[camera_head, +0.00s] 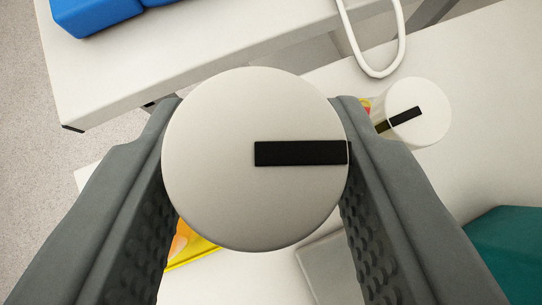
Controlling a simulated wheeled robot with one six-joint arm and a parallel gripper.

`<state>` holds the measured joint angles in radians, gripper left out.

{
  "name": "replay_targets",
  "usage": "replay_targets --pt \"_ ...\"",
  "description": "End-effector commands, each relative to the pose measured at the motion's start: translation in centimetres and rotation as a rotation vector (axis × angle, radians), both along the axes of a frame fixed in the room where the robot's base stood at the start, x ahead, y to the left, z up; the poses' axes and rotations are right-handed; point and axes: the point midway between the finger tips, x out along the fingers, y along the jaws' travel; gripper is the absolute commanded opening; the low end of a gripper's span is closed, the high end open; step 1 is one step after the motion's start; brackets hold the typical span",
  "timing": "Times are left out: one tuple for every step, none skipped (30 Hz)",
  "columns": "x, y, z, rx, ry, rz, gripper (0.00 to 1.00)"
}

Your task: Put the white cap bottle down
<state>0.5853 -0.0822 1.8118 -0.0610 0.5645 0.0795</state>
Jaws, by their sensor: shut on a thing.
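The white cap bottle (220,200) is seen from above, its round white cap with a black bar filling the middle of the view. My gripper (257,180) is shut on it, one grey finger on each side. The cap hides the bottle's body, except for a piece of yellow and orange label below it. I cannot tell whether the bottle's base touches the surface beneath.
Another white-capped bottle (420,115) with a black bar stands at right on a white surface (480,70). A white loop (378,72) lies behind it. A teal object (515,250) is at lower right, and a grey flat piece (325,265) lies below. Blue objects (95,15) sit on a white surface at upper left.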

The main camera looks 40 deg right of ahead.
Motion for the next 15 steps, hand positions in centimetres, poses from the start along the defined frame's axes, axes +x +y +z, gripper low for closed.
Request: replay_targets --pt "0.0 0.0 -0.8 0.001 0.001 0.000 0.08" --pt "0.0 0.0 -1.2 0.001 0.001 0.000 0.08" --pt "0.0 0.0 -1.6 0.001 0.001 0.000 0.08" --pt "0.0 0.0 -1.8 0.001 0.001 0.000 0.08" --pt "0.0 0.0 -2.0 0.000 0.000 0.000 0.08" --pt "0.0 0.0 -2.2 0.000 0.000 0.000 0.08" --pt "0.0 0.0 -2.3 0.000 0.000 0.000 0.08" --pt "0.0 0.0 -2.5 0.000 0.000 0.000 0.08" --pt "0.0 0.0 -2.7 0.001 0.001 0.000 0.08" --pt "0.0 0.0 -3.0 0.001 0.001 0.000 0.08" --pt "0.0 0.0 -3.4 0.001 0.001 0.000 0.08" --pt "0.0 0.0 -3.9 0.001 0.000 -0.001 0.08" --pt "0.0 0.0 -4.3 0.002 0.001 -0.001 0.08" --pt "0.0 0.0 -4.7 0.002 0.001 -0.001 0.08" --pt "0.0 0.0 -5.2 0.002 0.001 -0.001 0.08"
